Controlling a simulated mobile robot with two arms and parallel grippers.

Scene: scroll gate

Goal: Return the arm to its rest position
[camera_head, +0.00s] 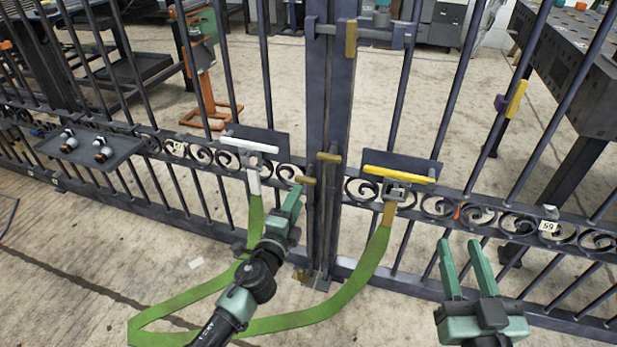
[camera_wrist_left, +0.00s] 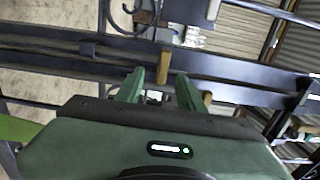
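My left gripper (camera_head: 297,192) is in front of the gate (camera_head: 332,120), with its fingertips close to a small tan latch handle (camera_head: 305,180) by the centre posts. In the left wrist view its two green fingers (camera_wrist_left: 158,86) stand apart, with a tan handle (camera_wrist_left: 163,68) showing past them. I cannot tell whether they touch it. My right gripper (camera_head: 462,262) is open and empty at the lower right, in front of the gate. A green strap (camera_head: 300,318) hangs in a loop from the white-handled bracket (camera_head: 250,145) to the yellow-handled bracket (camera_head: 400,174), passing behind my left arm.
A dark shelf (camera_head: 120,150) with small fittings sits on the gate at left. Another tan handle (camera_head: 329,157) and a tall yellow one (camera_head: 351,38) are on the centre posts. A yellow tag (camera_head: 516,98) is on a right bar.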

